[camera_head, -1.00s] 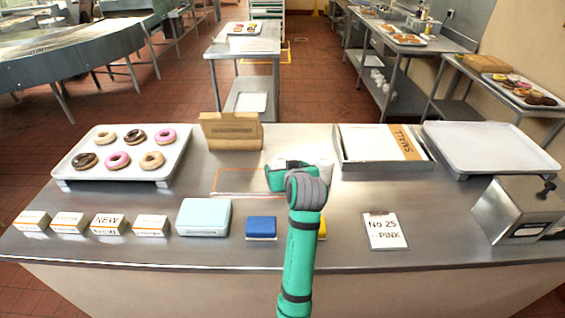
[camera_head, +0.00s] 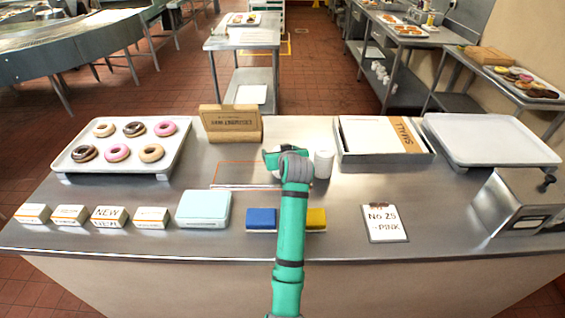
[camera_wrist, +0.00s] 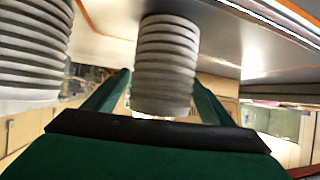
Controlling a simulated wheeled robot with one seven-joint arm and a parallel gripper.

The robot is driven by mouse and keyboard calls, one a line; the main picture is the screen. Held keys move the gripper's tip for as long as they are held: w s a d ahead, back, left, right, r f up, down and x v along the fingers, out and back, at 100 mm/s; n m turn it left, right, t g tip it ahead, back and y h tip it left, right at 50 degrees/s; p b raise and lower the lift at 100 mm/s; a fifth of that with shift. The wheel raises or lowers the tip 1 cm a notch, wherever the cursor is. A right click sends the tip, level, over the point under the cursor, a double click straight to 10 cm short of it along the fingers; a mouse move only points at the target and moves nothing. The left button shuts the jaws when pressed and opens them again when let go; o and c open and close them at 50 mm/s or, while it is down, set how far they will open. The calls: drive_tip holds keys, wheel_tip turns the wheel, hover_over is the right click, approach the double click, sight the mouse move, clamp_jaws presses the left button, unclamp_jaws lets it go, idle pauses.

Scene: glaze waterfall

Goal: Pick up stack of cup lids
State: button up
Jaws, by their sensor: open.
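A white ribbed stack of cup lids (camera_wrist: 165,65) stands in the middle of the wrist view, which shows the counter at the top. A second ribbed stack (camera_wrist: 32,50) is at the left there. In the head view one white stack (camera_head: 324,164) stands just right of my gripper (camera_head: 273,161); the other is mostly hidden behind my wrist. In the wrist view, my gripper (camera_wrist: 163,82) is open with its green fingers on either side of the middle stack. I cannot tell whether they touch it.
An orange-outlined area (camera_head: 235,174) lies left of my gripper. A cardboard box (camera_head: 231,128) stands behind it, and a metal tray with papers (camera_head: 343,156) is to the right. Blue (camera_head: 261,219) and yellow (camera_head: 316,218) blocks lie in front. A donut tray (camera_head: 75,165) is at the left.

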drive_tip(key=c, duration=1.2)
drive_tip(key=shift+r, duration=0.2)
